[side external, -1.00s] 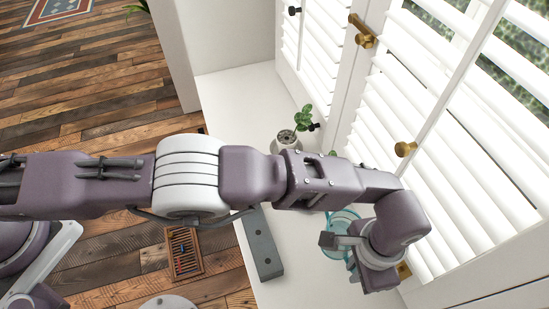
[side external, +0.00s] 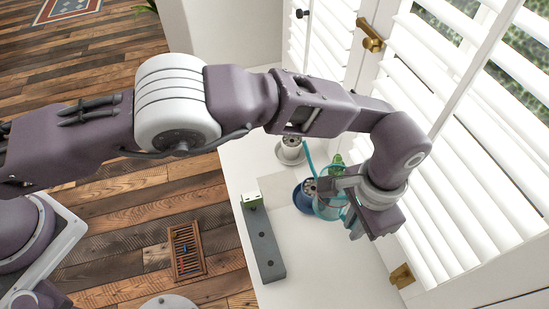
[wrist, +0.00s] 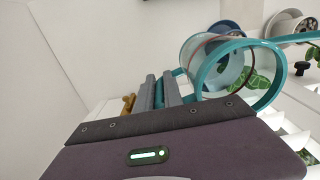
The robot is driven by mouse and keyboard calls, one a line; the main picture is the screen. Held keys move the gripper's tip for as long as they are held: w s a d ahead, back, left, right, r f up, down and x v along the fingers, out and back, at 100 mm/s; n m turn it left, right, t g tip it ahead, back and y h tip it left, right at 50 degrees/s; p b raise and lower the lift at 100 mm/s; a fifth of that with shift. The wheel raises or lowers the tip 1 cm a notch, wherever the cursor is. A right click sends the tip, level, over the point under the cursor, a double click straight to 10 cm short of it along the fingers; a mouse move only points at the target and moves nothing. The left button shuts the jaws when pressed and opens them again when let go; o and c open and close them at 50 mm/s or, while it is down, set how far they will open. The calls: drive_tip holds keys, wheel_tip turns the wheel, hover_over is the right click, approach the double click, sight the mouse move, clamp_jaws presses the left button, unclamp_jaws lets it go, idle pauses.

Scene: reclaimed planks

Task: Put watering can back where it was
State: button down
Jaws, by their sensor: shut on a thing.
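The watering can (side external: 326,209) is clear teal with a teal rim and a long thin teal spout pointing up and left in the side view. It also fills the upper right of the wrist view, where its round teal rim (wrist: 273,91) faces me. My gripper (wrist: 160,92) is shut on the can, with its fingers beside the can's near side. The exact grip point is hidden. In the side view my gripper (side external: 352,205) is at the right of the can, over the white sill (side external: 330,265). I cannot tell the can's height above the sill.
A blue pot (side external: 301,200) stands just left of the can. A white pot (side external: 291,153) stands farther back. White shutters (side external: 470,150) with brass knobs close the right side.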

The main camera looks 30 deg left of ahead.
drive_tip(key=w+a+n, duration=0.5)
drive_tip(key=w+a, duration=0.6)
drive_tip(key=a, duration=0.2)
drive_tip(key=n, duration=0.6)
approach(264, 163)
wheel_tip(264, 163, down, 6)
drive_tip(key=c, duration=1.5)
unclamp_jaws()
drive_tip(key=shift+f, duration=0.1)
wheel_tip(264, 163, up, 12)
drive_tip(key=shift+r, duration=0.15)
